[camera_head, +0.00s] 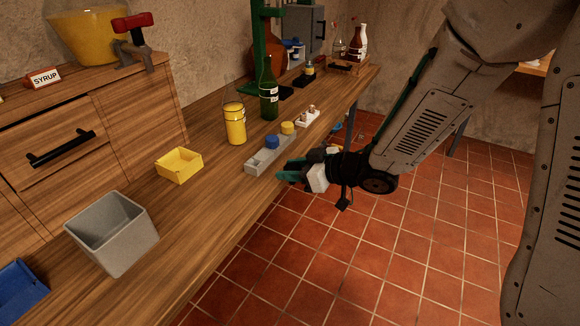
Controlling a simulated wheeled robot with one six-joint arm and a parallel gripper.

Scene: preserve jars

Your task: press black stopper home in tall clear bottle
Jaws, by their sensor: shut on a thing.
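My gripper (287,172) is low over the bench's front edge, its teal fingers pointing left, just right of a long grey holder (256,165). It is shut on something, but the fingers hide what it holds. A blue cap-like piece (272,142) and a yellow one (287,128) sit in the holder. I cannot make out a black stopper. Clear-looking bottles with dark red tones (354,45) stand in a wooden crate at the far end; I cannot tell whether one is the tall clear bottle.
A yellow tray (180,165), a grey bin (112,235) and a blue bin (20,293) are at left. Bench front between holder and grey bin is clear.

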